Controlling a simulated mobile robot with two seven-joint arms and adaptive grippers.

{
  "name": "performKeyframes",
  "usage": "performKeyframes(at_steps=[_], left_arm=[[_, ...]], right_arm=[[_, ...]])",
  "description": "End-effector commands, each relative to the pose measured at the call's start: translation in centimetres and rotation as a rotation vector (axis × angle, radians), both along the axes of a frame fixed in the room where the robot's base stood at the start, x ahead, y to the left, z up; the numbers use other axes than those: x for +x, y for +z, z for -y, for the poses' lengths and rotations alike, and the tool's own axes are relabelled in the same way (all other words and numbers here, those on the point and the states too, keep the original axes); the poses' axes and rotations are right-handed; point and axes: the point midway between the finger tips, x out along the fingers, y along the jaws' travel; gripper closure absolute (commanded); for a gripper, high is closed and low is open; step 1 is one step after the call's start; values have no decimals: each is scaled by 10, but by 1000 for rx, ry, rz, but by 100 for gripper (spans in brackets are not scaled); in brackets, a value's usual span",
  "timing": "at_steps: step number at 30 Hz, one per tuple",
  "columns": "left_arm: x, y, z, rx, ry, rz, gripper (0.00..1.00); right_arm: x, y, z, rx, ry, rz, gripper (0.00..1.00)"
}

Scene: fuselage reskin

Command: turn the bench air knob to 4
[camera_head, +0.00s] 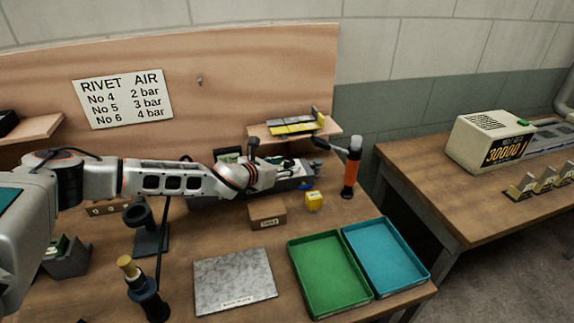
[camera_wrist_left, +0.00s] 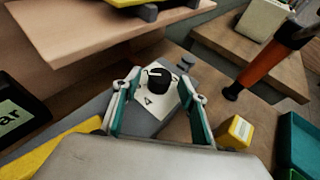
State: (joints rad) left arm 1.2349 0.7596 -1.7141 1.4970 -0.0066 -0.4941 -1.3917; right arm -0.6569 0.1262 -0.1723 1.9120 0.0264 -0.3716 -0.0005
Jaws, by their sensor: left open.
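The air knob (camera_wrist_left: 159,79) is a round black knob with a white mark on its top, toward the upper left in the left wrist view. It sits on a pale plate (camera_wrist_left: 147,101) on a grey housing. One dark mark on the plate may be a 4, but it is too small to be sure. My left gripper (camera_wrist_left: 161,76) is open, its green-padded fingers on either side of the knob. I cannot tell whether they touch it. In the head view the left gripper (camera_head: 292,168) reaches the grey unit at the bench's back, hiding the knob.
A wooden shelf (camera_head: 262,131) with a yellow-black item overhangs beside the gripper. An orange-handled tool (camera_head: 350,172) stands to the right, and a yellow block (camera_head: 314,201) and cardboard box (camera_head: 267,216) lie in front. Green (camera_head: 297,270) and blue (camera_head: 412,265) trays are nearer. A sign (camera_head: 123,98) lists RIVET AIR pressures.

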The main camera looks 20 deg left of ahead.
Motion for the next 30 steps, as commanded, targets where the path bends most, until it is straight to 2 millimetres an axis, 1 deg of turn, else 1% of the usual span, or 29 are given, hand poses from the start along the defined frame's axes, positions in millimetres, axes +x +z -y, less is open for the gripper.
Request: performKeyframes(at_steps=[1, 5, 14, 17, 18, 19, 26, 30], left_arm=[[4, -2, 2, -1, 0, 0, 57], [10, -4, 3, 0, 1, 0, 57], [11, -5, 4, -1, 0, 0, 57], [11, -5, 4, -1, 0, 0, 81], [11, -5, 4, -1, 0, 0, 91], [11, -5, 4, -1, 0, 0, 96], [11, -5, 4, -1, 7, 0, 96], [10, -5, 6, -2, 41, -1, 96]], right_arm=[[0, 0, 0, 1, -1, 0, 56], [0, 0, -1, 3, -3, 0, 56], [1, 1, -3, 8, -8, 0, 56], [2, 1, -3, 9, -9, 1, 56], [2, 1, -3, 9, -9, 1, 56], [2, 1, -3, 9, -9, 1, 56], [2, 1, -2, 8, -8, 1, 56], [2, 1, -1, 4, -5, 1, 56]])
